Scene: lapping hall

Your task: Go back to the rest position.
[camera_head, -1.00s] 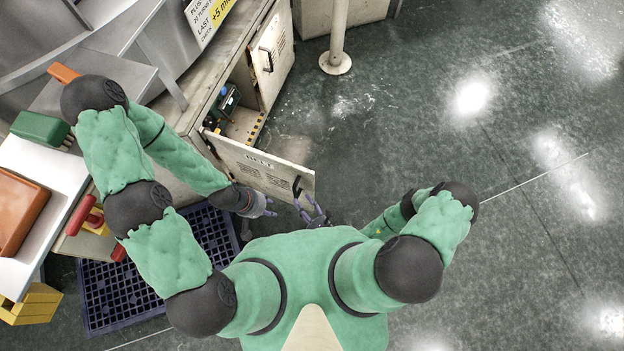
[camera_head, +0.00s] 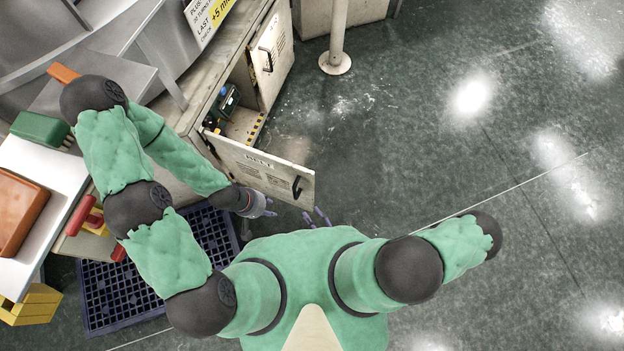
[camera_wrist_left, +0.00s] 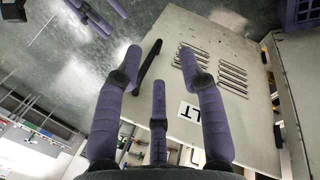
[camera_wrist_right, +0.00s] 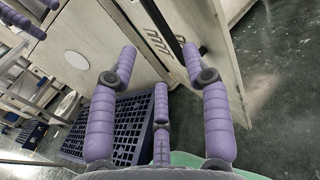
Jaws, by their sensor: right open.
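My left gripper (camera_head: 264,204) is open and empty beside the near cabinet door (camera_head: 255,168), which stands swung out. In the left wrist view its spread purple fingers (camera_wrist_left: 160,65) are in front of the door's black handle (camera_wrist_left: 148,66) and louvred panel; whether they touch it I cannot tell. My right gripper (camera_head: 318,217) is open and empty just beyond my torso, largely hidden by it in the head view. The right wrist view shows its spread fingers (camera_wrist_right: 160,65), with door panels and a blue grid pallet beyond.
The far cabinet door (camera_head: 272,58) also stands open, with items on the shelf between the doors. A blue grid pallet (camera_head: 118,296) lies on the floor at left, near a yellow crate (camera_head: 33,305). A post (camera_head: 337,42) stands beyond. The floor at right is clear.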

